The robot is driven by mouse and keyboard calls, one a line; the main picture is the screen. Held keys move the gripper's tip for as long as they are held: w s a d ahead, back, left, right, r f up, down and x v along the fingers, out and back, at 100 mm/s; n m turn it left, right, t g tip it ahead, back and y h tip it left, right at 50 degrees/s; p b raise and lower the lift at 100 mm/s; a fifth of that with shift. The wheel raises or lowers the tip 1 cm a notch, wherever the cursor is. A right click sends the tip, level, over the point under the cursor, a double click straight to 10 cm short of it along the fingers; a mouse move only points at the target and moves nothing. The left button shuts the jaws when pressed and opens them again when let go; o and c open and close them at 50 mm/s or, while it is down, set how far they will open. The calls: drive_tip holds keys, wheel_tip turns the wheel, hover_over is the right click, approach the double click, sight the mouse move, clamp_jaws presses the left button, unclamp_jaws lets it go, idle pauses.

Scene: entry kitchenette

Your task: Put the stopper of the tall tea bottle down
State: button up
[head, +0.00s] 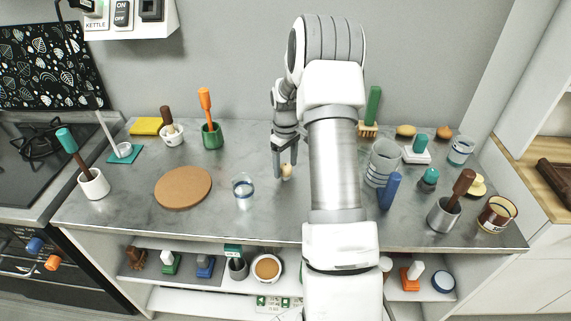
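My gripper (285,169) points down over the middle of the grey counter (325,228). Its fingers are closed around a small beige, rounded piece, which looks like the stopper (286,172). The piece is at the fingertips, low over the counter; I cannot tell whether it touches the surface. A tall clear vessel with grey bands (382,163), possibly the tall tea bottle, stands upright right of my arm, partly hidden by it and by a blue item. Its top looks open.
A clear glass with a blue band (243,192) stands left of my gripper, near a round cork mat (183,188). A green pot (212,137) is farther back. Several items crowd the right side, including a metal cup (443,216). Bare counter lies between the mat and glass.

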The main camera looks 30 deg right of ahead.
sight(286, 166)
wheel_tip(286, 166, up, 12)
drive_tip(key=shift+r+p, duration=0.2)
drive_tip(key=shift+p, duration=0.15)
idle(0.5)
